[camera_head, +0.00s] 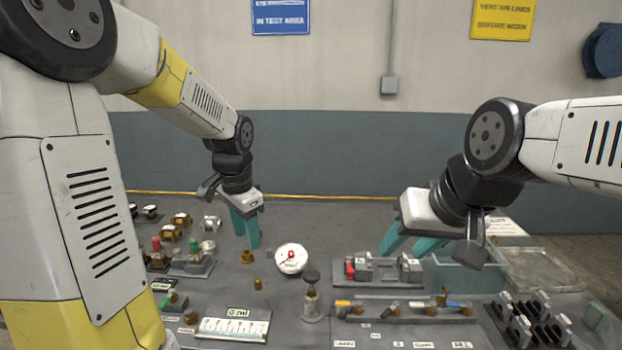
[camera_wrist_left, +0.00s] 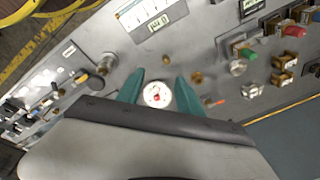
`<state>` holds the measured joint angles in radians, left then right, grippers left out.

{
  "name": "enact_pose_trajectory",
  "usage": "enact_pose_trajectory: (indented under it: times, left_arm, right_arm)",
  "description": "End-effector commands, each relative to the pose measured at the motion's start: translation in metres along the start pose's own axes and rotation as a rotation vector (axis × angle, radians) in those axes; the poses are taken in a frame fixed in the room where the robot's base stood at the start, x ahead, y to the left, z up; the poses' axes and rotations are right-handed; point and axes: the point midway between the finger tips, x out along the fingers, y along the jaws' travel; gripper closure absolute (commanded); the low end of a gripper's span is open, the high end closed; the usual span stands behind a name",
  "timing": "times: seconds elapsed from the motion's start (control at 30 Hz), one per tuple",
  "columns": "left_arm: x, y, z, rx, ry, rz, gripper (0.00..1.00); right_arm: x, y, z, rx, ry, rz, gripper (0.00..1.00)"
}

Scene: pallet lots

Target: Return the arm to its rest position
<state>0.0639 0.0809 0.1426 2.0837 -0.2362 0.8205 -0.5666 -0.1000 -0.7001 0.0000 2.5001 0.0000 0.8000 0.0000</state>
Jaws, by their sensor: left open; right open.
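My left gripper (camera_head: 246,229) hangs over the back middle of the grey bench (camera_head: 330,225), its teal fingers apart and pointing down. In the head view it is just left of a round white gauge (camera_head: 291,258). In the left wrist view the gauge (camera_wrist_left: 157,94) shows between the open fingers (camera_wrist_left: 158,88); I cannot tell any contact, and nothing appears gripped. My right gripper (camera_head: 432,247) is at the right, fingers apart and slanting down, near a grey block with a red part (camera_head: 362,268). Its fingers partly hide a clear tray behind them.
Brass fittings and valves (camera_head: 181,219) stand at the bench's left. A white scale plate (camera_head: 233,328) lies at the front. A capped bottle (camera_head: 312,302) stands right of it. A dark rack (camera_head: 530,322) is at the right front. The wall (camera_head: 330,150) closes the back.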

Motion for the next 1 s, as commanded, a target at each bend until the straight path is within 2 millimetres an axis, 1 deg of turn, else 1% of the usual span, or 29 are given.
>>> enact_pose_trajectory:
  times: [0.03, 0.1, 0.2, 0.3, 0.4, 0.5, 0.63, 0.77, 1.0]
  left_arm:
    - [-0.021, 0.009, 0.008, -0.059, 0.032, -0.021, 0.57]
    - [-0.043, 0.023, 0.020, -0.153, 0.075, -0.037, 0.57]
    - [-0.070, 0.045, 0.037, -0.286, 0.145, -0.050, 0.57]
    - [-0.092, 0.067, 0.055, -0.416, 0.221, -0.048, 0.57]
    - [-0.106, 0.088, 0.072, -0.534, 0.292, -0.032, 0.57]
    - [-0.114, 0.105, 0.084, -0.625, 0.352, -0.010, 0.57]
    - [-0.119, 0.119, 0.093, -0.700, 0.399, 0.015, 0.57]
    - [-0.120, 0.124, 0.097, -0.727, 0.416, 0.025, 0.57]
    - [-0.120, 0.124, 0.097, -0.728, 0.416, 0.025, 0.57]
  right_arm:
    - [0.000, 0.000, 0.000, 0.000, 0.000, 0.000, 0.57]
    - [0.000, 0.000, 0.000, 0.000, 0.000, 0.000, 0.57]
    - [0.000, 0.000, 0.000, 0.000, 0.000, 0.000, 0.57]
    - [0.000, 0.000, 0.000, 0.000, 0.000, 0.000, 0.57]
    - [0.000, 0.000, 0.000, 0.000, 0.000, 0.000, 0.57]
    - [0.000, 0.000, 0.000, 0.000, 0.000, 0.000, 0.57]
    - [0.000, 0.000, 0.000, 0.000, 0.000, 0.000, 0.57]
    - [0.000, 0.000, 0.000, 0.000, 0.000, 0.000, 0.57]
    - [0.000, 0.000, 0.000, 0.000, 0.000, 0.000, 0.57]
